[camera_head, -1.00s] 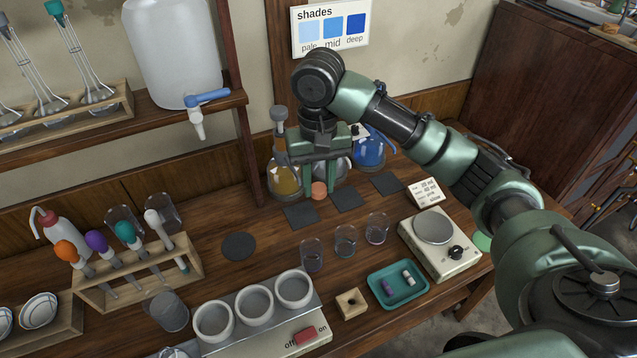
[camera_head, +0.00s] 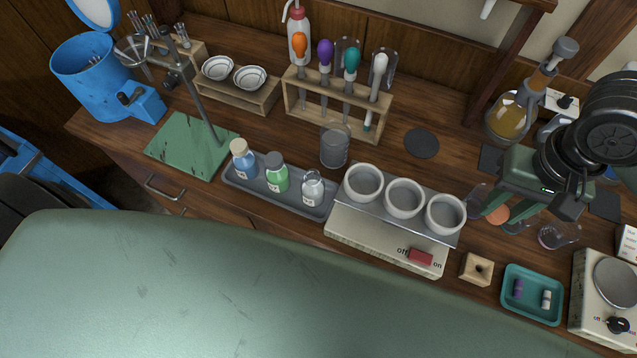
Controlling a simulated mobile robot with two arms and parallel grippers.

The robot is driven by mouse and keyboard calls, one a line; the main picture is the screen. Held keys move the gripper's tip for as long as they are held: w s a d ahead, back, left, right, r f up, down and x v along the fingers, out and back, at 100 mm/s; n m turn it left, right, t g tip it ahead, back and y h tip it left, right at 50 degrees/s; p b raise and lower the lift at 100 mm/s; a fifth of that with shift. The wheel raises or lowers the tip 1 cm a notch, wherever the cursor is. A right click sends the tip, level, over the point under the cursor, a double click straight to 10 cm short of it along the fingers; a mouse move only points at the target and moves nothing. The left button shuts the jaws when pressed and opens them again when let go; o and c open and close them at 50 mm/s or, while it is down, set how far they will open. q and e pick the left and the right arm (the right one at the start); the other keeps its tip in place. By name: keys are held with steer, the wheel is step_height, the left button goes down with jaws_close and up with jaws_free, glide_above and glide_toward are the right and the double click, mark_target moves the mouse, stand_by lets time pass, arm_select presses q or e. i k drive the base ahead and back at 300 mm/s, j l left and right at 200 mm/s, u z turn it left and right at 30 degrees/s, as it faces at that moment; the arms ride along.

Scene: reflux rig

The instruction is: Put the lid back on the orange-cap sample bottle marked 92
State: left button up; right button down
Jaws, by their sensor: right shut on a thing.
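An open clear bottle (camera_head: 312,190) with a white label stands upright at the right end of a grey tray (camera_head: 240,183). The print on its label is too small to read. In the same tray stand a blue bottle (camera_head: 243,160) with a tan cap and a green bottle (camera_head: 277,174) with a dark cap. My right gripper (camera_head: 497,211) is shut on a small orange lid (camera_head: 496,215). It holds the lid above the bench, right of the three white cups and well apart from the open bottle. My left gripper is not in view.
A heater (camera_head: 380,243) with several white cups stands between the gripper and the open bottle. An empty beaker (camera_head: 335,147) stands behind the bottle tray. Small beakers (camera_head: 558,236) are close by my right gripper. A green-based stand (camera_head: 185,150) is left of the tray.

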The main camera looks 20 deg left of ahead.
mark_target(313, 186)
steer(key=u, duration=1.4)
steer(key=k+l+u, duration=0.1)
steer(key=u, duration=0.2)
steer(key=k+l, duration=0.85)
